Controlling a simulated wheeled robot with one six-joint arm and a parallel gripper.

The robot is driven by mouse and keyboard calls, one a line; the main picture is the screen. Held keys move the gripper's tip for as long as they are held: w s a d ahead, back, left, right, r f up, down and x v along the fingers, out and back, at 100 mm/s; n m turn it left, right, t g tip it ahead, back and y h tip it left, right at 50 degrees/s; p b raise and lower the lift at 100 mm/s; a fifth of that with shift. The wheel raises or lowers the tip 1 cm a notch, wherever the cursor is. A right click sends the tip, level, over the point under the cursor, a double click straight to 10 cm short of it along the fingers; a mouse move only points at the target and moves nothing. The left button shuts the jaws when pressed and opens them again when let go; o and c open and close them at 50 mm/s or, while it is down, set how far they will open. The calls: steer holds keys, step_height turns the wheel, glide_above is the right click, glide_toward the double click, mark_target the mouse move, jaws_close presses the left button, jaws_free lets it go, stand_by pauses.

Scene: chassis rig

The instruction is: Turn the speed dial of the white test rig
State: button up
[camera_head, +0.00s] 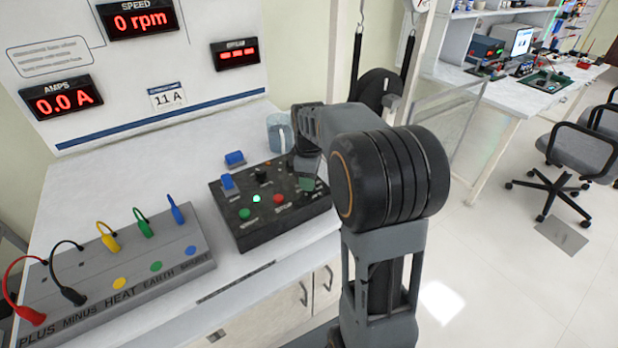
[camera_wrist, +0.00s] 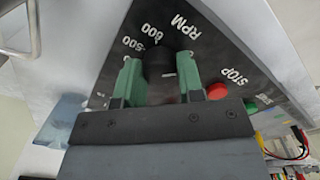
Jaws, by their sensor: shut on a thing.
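The speed dial (camera_wrist: 159,60) is a dark round knob on the black control box (camera_head: 238,228), beside white markings and the letters RPM. My gripper (camera_wrist: 160,76) has its two green fingers on either side of the dial, shut on it. In the head view my gripper (camera_head: 307,183) is over the right end of the box and hides the dial. The speed display (camera_head: 137,20) on the white panel (camera_head: 205,75) reads 0 rpm. The amps display (camera_head: 61,97) reads 0.0 A.
The red stop button (camera_head: 279,198) is close to my gripper; a green button (camera_head: 244,214) and a black knob (camera_head: 261,175) are further left. A jug (camera_head: 279,133) stands behind. A grey terminal block (camera_head: 130,280) with coloured leads lies left.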

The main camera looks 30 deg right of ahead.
steer(key=shift+m, duration=0.3)
steer(key=m+p, duration=0.2)
steer(key=shift+r+m, duration=0.15)
steer(key=shift+m, duration=0.25)
steer(key=m+p, duration=0.2)
steer(key=m, duration=0.3)
steer(key=shift+m, duration=0.3)
steer(key=m+p, duration=0.1)
steer(key=m, duration=0.3)
steer(key=shift+p, duration=0.4)
steer(key=shift+m+p, duration=0.45)
steer(key=shift+m, duration=2.05)
steer(key=o, duration=0.9)
